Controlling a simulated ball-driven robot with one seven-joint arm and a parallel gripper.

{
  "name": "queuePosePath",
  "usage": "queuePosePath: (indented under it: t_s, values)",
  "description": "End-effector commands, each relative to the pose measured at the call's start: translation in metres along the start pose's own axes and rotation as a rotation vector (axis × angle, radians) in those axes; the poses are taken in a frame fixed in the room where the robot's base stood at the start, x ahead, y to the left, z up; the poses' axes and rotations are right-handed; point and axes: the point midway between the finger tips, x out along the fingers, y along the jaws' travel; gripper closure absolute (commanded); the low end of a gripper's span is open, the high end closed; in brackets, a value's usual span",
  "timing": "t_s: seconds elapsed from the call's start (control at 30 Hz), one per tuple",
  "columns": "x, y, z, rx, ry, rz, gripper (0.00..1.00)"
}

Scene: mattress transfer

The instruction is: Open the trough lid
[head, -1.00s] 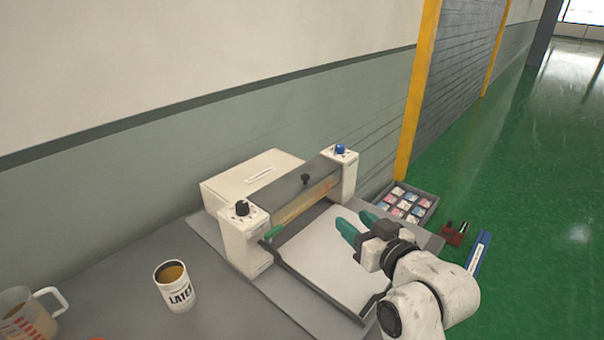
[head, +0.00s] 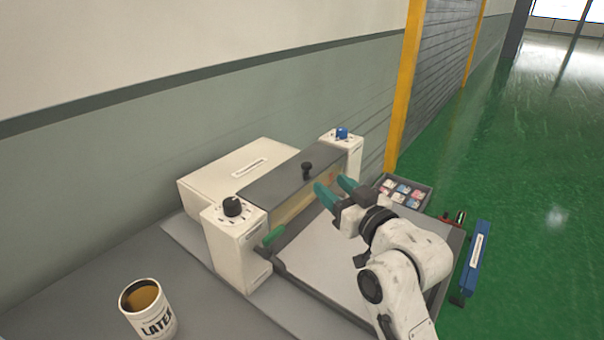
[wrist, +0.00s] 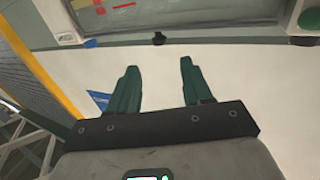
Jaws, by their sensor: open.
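The trough lid (head: 270,187) is a dark grey panel lying between two white end posts, and it looks closed. A small black knob (head: 306,168) stands on it; it also shows in the wrist view (wrist: 158,38), beyond the fingertips. My gripper (head: 332,187) has teal fingers, spread and empty. It is just right of the lid in the head view, with the fingertips pointing toward the knob and apart from it. In the wrist view both fingers (wrist: 158,66) show with clear space between them.
The left post carries a black dial (head: 233,206), the right post a blue knob (head: 342,133). A green handle (head: 273,236) sits at the trough's front. A white box (head: 225,172) is behind the lid. A sample tray (head: 425,200) lies beyond my arm.

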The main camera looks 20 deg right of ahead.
Motion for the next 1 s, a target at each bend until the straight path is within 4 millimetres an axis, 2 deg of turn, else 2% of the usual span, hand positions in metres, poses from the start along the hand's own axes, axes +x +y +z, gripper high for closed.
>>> queuePosePath:
  t_s: [0.03, 0.17, 0.27, 0.7, 1.0]
  values:
    - [0.0, 0.0, 0.007, 0.0, 0.0, 0.0, 0.51]
    - [0.005, 0.0, 0.007, 0.0, -0.001, 0.0, 0.51]
    - [0.016, 0.0, 0.005, 0.0, -0.001, -0.001, 0.51]
    - [0.088, -0.001, 0.005, -0.001, -0.002, -0.001, 0.51]
    - [0.107, 0.0, 0.006, 0.0, 0.0, 0.0, 0.51]
